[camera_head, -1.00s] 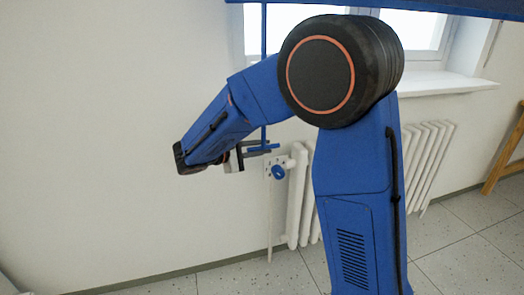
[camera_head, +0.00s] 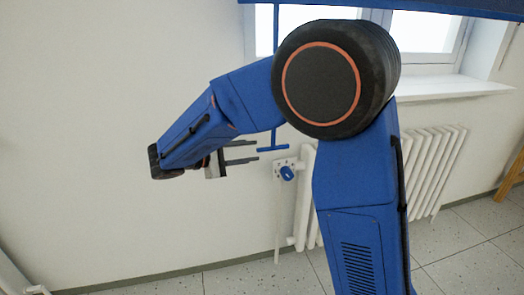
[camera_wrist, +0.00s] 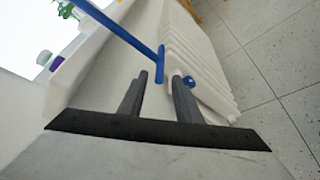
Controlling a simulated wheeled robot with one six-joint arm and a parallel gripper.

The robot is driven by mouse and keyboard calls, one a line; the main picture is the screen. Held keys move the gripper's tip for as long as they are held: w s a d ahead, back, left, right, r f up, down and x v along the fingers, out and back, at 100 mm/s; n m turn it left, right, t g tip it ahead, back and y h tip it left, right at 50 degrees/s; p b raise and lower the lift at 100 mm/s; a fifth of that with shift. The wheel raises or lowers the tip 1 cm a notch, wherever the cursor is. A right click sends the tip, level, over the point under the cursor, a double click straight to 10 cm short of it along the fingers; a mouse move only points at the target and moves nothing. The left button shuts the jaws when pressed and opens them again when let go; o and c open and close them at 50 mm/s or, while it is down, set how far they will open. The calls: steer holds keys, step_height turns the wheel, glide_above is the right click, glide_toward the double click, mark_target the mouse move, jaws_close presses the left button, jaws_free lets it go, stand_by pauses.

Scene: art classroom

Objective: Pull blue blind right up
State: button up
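The blue blind (camera_head: 420,6) hangs across the top of the window, with only its lower edge in the head view. A thin blue rod (camera_head: 275,85) hangs from it and ends in a short crossbar handle (camera_head: 272,149). The rod also shows in the wrist view (camera_wrist: 115,27), with the handle (camera_wrist: 161,57) just beyond my fingertips. My gripper (camera_head: 257,152) is open and empty, left of the handle. In the wrist view its fingers (camera_wrist: 160,77) are apart, with the handle ahead of the gap between them.
A white radiator (camera_head: 425,170) with a blue valve (camera_head: 287,173) stands below the windowsill (camera_head: 450,88). In the wrist view a plant (camera_wrist: 66,9) and a purple item (camera_wrist: 57,63) show by the sill.

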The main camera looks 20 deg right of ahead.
steer(key=v, duration=0.8)
steer(key=shift+a, duration=0.1)
